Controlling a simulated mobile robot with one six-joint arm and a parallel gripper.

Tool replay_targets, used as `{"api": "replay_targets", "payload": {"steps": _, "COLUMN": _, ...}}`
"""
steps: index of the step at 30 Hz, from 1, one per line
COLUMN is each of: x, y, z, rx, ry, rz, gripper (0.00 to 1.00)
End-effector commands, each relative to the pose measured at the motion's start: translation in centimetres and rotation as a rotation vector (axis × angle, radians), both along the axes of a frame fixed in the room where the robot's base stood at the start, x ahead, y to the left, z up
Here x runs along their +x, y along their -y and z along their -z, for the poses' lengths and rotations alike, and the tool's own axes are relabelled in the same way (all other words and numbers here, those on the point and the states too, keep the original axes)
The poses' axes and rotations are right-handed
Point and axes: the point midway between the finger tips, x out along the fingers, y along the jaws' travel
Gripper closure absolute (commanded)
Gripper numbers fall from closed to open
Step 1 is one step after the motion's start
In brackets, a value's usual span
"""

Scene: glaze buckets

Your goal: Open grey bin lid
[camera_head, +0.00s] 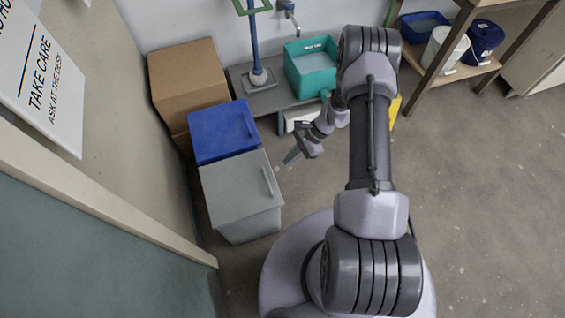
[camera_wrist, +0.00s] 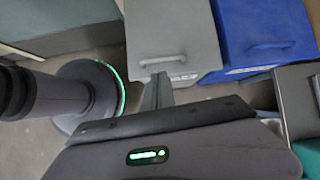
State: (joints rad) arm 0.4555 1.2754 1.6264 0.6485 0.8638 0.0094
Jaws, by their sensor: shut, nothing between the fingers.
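The grey bin (camera_head: 240,195) stands on the floor left of my arm in the head view, with its lid (camera_head: 233,185) down flat and a bar handle (camera_head: 268,181) along its right edge. In the wrist view the grey lid (camera_wrist: 170,22) fills the top middle, and its handle (camera_wrist: 162,60) lies just beyond my fingertips. My gripper (camera_head: 289,159) is shut and empty, to the right of the bin and apart from it in the head view. Its fingers (camera_wrist: 158,88) point toward the handle in the wrist view; I cannot tell the exact gap.
A blue bin (camera_head: 222,130) with its lid down stands directly behind the grey bin. Cardboard boxes (camera_head: 188,80) stand behind that. A low bench (camera_head: 275,98) holds a teal tub (camera_head: 311,68). The wall runs close on the left; open floor (camera_head: 480,200) lies to the right.

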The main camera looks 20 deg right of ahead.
Motion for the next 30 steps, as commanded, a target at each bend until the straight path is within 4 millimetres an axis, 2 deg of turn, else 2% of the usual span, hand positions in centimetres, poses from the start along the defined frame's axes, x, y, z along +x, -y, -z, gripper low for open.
{"api": "replay_targets", "payload": {"steps": 1, "x": -1.0, "y": -0.1, "z": 2.4, "rx": 0.017, "ry": -0.028, "rz": 0.028, "gripper": 1.00}}
{"api": "replay_targets", "payload": {"steps": 3, "x": -1.9, "y": -0.3, "z": 4.3, "rx": 0.030, "ry": -0.050, "rz": 0.056, "gripper": 1.00}}
{"api": "replay_targets", "payload": {"steps": 8, "x": -2.3, "y": -1.2, "z": 6.2, "rx": 0.035, "ry": -0.061, "rz": 0.066, "gripper": 1.00}}
{"api": "replay_targets", "payload": {"steps": 18, "x": -2.4, "y": -5.2, "z": 11.5, "rx": 0.035, "ry": -0.061, "rz": 0.063, "gripper": 1.00}}
{"api": "replay_targets", "payload": {"steps": 24, "x": -2.3, "y": -6.3, "z": 12.8, "rx": 0.035, "ry": -0.060, "rz": 0.064, "gripper": 1.00}}
{"api": "replay_targets", "payload": {"steps": 30, "x": -2.3, "y": -6.5, "z": 12.9, "rx": 0.034, "ry": -0.060, "rz": 0.063, "gripper": 1.00}}
